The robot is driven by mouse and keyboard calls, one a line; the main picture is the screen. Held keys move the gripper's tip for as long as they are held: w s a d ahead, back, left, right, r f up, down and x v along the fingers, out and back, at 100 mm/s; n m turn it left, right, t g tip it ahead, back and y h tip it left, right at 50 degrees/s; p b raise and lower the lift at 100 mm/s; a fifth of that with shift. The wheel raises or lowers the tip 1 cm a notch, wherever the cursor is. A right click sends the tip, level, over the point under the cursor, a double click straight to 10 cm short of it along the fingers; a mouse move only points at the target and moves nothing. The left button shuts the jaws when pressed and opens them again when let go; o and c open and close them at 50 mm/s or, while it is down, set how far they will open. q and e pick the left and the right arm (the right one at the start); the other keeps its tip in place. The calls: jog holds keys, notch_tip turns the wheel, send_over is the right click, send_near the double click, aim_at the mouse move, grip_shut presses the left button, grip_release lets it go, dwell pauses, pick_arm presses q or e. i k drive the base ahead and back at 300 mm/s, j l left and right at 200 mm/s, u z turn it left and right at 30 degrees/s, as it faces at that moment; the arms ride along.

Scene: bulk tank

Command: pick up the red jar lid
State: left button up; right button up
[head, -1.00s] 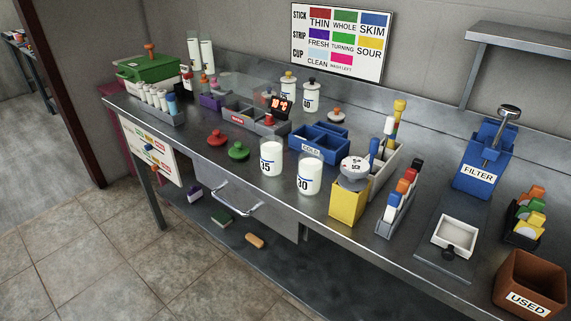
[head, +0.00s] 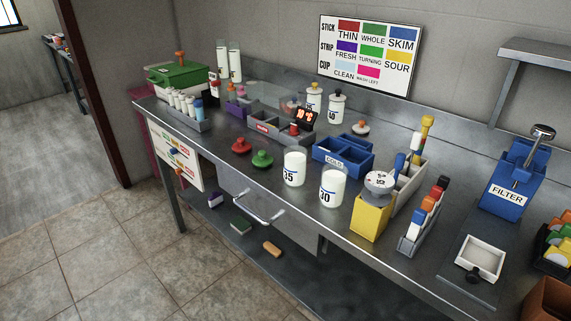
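The red jar lid (head: 241,146) lies on the steel counter (head: 215,158), knob up, near the front edge and left of the middle. A green jar lid (head: 262,159) lies just to its right, close beside it. Two white jars with dark numbers, one (head: 294,166) and another (head: 333,186), stand further right. Nothing covers the red lid. Neither of my grippers is in view.
A grey divided tray (head: 280,128) sits behind the lids, and a blue tray marked COLD (head: 343,156) is to the right. A grey rack of small bottles (head: 185,115) stands to the left. A drawer handle (head: 260,212) projects below the front edge.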

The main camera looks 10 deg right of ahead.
aim_at(241, 146)
jog(key=i+j, duration=0.25)
jog(key=i+j+z, duration=0.1)
jog(key=j, duration=0.35)
jog(key=i+j, duration=0.35)
jog(key=i+j+z, duration=0.15)
jog(key=j, duration=0.2)
jog(key=i, duration=0.05)
